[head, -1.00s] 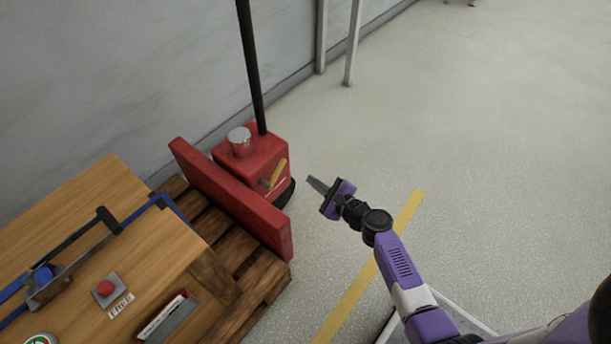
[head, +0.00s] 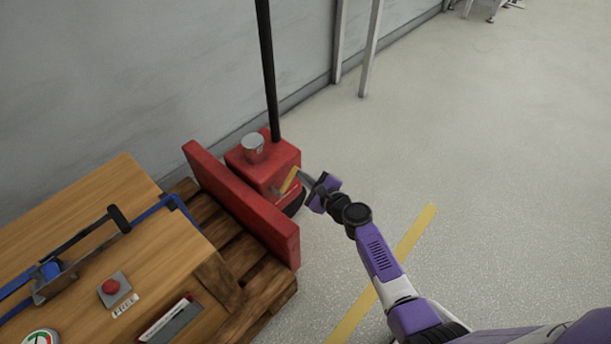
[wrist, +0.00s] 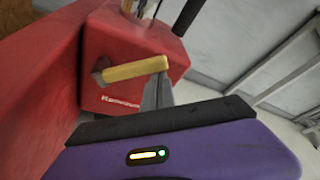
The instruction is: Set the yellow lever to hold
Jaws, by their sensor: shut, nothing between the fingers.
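The yellow lever (head: 289,180) is on the side of the red pallet-truck body (head: 270,163). In the wrist view the lever (wrist: 135,69) lies nearly level, its free end at the right and slightly higher, its grey pivot at the left. My gripper (head: 304,174) is shut and empty. In the wrist view its fingertips (wrist: 158,84) are close beside the lever's right end; I cannot tell whether they touch it. No hold marking is readable; lettering on the red body (wrist: 122,102) is partly covered by the fingers.
A metal can (head: 253,149) stands on the red body, in front of a black upright handle (head: 268,70). A red plate and a wooden pallet (head: 235,255) with a workbench top lie left. White posts (head: 371,50) stand near the wall. The floor at right is clear.

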